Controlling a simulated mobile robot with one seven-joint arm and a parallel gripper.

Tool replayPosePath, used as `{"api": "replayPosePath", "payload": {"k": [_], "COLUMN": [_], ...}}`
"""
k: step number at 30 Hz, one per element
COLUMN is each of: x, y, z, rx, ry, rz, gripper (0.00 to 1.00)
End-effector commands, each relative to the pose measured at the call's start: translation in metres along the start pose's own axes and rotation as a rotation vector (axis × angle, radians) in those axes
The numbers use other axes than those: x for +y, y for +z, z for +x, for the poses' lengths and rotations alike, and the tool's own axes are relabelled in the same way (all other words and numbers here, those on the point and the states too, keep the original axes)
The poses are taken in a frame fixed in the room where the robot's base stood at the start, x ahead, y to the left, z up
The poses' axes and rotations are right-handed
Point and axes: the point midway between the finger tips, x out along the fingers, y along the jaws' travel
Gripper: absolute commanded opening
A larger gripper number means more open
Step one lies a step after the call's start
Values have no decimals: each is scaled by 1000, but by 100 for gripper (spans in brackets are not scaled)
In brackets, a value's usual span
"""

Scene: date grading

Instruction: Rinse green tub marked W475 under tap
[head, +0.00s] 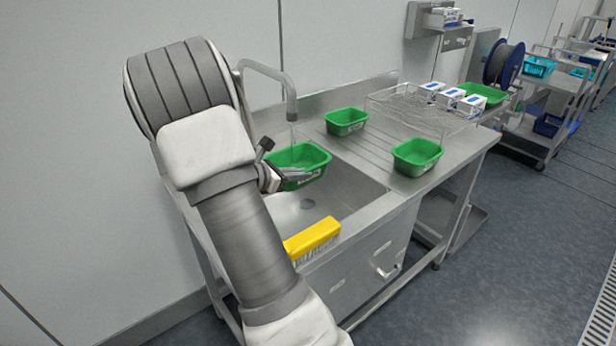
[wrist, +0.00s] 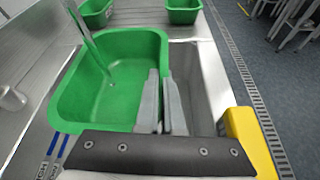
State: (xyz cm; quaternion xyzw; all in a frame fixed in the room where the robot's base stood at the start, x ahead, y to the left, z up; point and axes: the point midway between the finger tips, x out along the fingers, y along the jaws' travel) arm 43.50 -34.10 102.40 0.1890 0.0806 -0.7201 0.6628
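A green tub (head: 303,155) hangs over the sink (head: 335,200), below the curved tap (head: 291,95). A thin pale stream, apparently water, runs from the tap into the tub; it also shows in the wrist view (wrist: 90,42). My gripper (head: 285,175) is shut on the tub's near right wall, one finger inside and one outside, as the wrist view shows (wrist: 161,100). The tub (wrist: 125,75) looks empty apart from the stream and roughly level. Its pale label is too small to read, so I cannot confirm W475.
Two more green tubs stand on the drainboard, one at the back (head: 346,121) and one at the right (head: 417,156). A yellow brush (head: 312,238) lies at the sink's front edge. A wire rack (head: 415,106) and white boxes (head: 452,97) are further right.

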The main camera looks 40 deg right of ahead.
Motion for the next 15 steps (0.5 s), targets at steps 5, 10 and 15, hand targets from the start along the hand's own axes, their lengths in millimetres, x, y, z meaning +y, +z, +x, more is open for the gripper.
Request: {"api": "replayPosePath", "payload": {"k": [5, 10, 15], "x": [8, 10, 10], "y": [-1, -1, -1], "z": [0, 0, 0], "rx": [0, 0, 0], "ry": [0, 0, 0], "rz": [0, 0, 0], "gripper": [0, 0, 0]}}
